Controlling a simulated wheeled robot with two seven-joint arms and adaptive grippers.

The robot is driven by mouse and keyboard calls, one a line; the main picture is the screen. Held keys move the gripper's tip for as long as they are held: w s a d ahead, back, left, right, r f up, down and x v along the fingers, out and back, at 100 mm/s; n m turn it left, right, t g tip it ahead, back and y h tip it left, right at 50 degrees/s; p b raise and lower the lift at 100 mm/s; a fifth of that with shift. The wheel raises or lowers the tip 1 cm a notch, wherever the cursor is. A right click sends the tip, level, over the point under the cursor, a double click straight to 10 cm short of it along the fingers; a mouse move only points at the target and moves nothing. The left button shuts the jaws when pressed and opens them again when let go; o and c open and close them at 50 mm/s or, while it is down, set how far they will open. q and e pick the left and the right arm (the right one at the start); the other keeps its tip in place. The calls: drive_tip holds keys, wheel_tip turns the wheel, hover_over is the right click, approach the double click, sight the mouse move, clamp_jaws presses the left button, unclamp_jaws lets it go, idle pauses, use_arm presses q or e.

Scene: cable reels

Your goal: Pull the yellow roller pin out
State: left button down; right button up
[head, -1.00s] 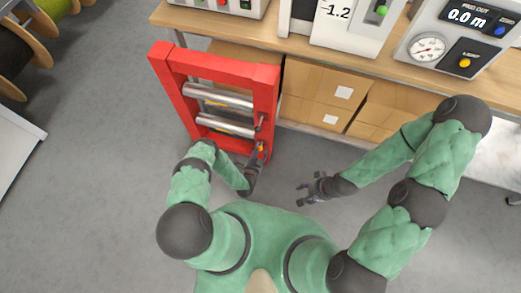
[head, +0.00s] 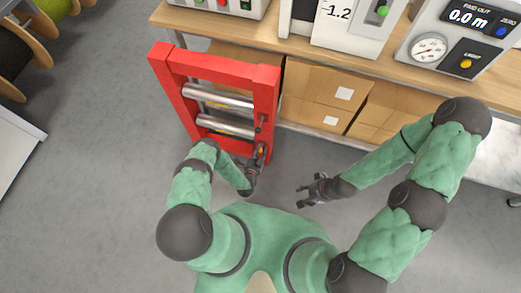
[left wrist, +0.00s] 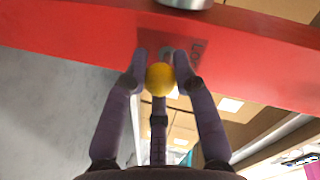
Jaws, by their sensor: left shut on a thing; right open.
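The yellow roller pin shows as a round yellow knob (left wrist: 160,78) between my left gripper's fingers (left wrist: 160,66) in the left wrist view. In the head view a small bit of the yellow pin (head: 261,150) shows at the lower right of the red frame (head: 268,90). My left gripper (head: 257,163) is there, shut on the pin. My right gripper (head: 309,190) is open and empty, to the right of the left one and apart from the frame.
Metal rollers (head: 224,126) lie across the red frame. Cardboard boxes (head: 313,92) sit under a wooden bench (head: 270,40) behind it, with instruments on top. Cable reels (head: 22,50) stand at the far left. Grey floor is clear left of the frame.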

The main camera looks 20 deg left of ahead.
use_arm(q)
drive_tip(key=s, duration=0.3)
drive_tip(key=shift+d, duration=0.1)
drive_tip(key=c, duration=1)
unclamp_jaws()
drive_tip(key=shift+r, duration=0.1)
drive_tip(key=shift+s, duration=0.1)
drive_tip(key=v, duration=1.2)
